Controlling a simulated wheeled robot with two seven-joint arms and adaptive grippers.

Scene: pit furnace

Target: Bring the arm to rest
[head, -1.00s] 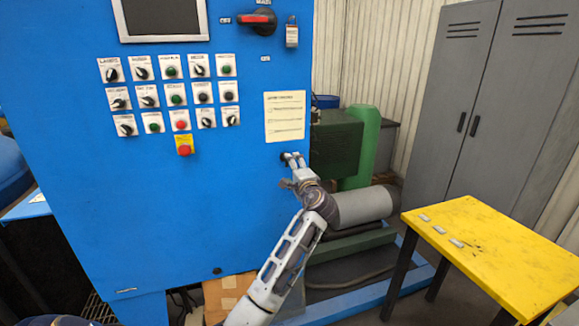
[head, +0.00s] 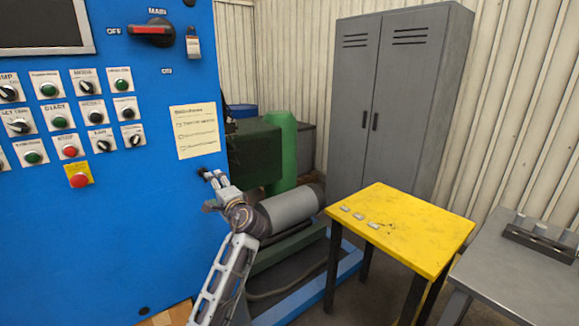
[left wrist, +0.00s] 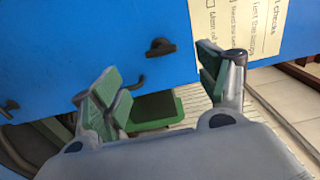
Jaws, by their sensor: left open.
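My left gripper (head: 213,178) is in front of the lower right part of the blue control cabinet (head: 110,230), below the paper checklist (head: 195,130). In the left wrist view the gripper (left wrist: 165,80) shows two green-padded fingers spread apart, with nothing held between them. A dark knob (left wrist: 160,47) on the blue panel shows beyond the gap between the fingers, apart from them. My left arm reaches up from the bottom of the head view. My right gripper is in neither view.
The cabinet carries a red-handled main switch (head: 152,31) and a red stop button (head: 78,180). Green machinery (head: 282,150) stands behind the arm. A yellow table (head: 405,225), a grey bench (head: 510,265) and a grey locker (head: 395,100) stand to the right.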

